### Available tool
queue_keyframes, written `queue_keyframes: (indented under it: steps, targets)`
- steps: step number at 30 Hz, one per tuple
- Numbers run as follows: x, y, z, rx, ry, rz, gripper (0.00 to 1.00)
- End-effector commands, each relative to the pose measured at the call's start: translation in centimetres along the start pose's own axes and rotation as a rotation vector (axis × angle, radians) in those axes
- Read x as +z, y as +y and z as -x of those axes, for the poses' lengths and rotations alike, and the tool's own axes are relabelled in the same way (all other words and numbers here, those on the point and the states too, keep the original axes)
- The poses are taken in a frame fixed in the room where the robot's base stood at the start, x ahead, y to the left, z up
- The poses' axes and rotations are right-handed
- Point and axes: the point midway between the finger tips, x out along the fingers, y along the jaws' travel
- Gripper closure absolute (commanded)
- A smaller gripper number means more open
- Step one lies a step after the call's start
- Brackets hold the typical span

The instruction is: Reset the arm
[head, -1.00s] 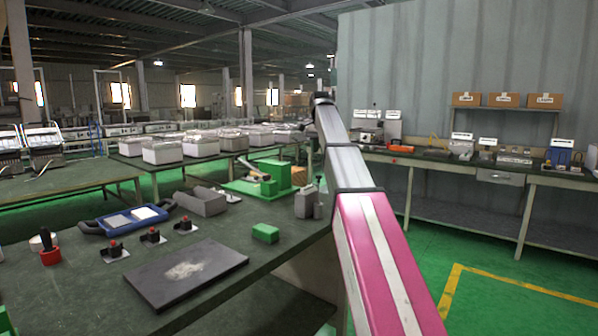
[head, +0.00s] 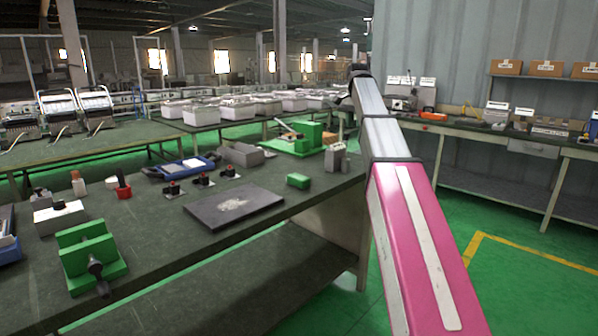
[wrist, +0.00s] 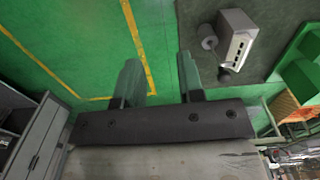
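My arm, pink and silver, reaches forward over the right edge of the near workbench (head: 330,200) in the head view. Its far end is bent out of clear sight, and the gripper cannot be made out there. In the wrist view, my gripper (wrist: 158,62) shows two dark fingers standing apart with nothing between them. Green floor with yellow lines lies behind the fingers. A grey box-like device (wrist: 236,42) stands on a dark bench top to their right, apart from them.
The near bench holds a dark plate (head: 234,206), a green block (head: 298,181), a green clamp (head: 91,257), a blue tray (head: 183,168) and a grey fixture (head: 336,158). A wall bench (head: 465,130) stands at the right. Green floor between the benches is clear.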

Motion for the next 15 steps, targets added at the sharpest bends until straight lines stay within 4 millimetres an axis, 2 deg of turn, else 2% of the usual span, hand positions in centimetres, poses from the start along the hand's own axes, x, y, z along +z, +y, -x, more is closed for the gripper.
queue_keyframes:
  steps: [5,11,15]
  targets:
    - [0.5,0.3,-3.2,0.001,-0.001,0.030,0.65]
    - [1.1,0.7,-8.0,0.001,-0.001,0.079,0.65]
    - [2.1,1.4,-12.9,0.002,-0.003,0.129,0.65]
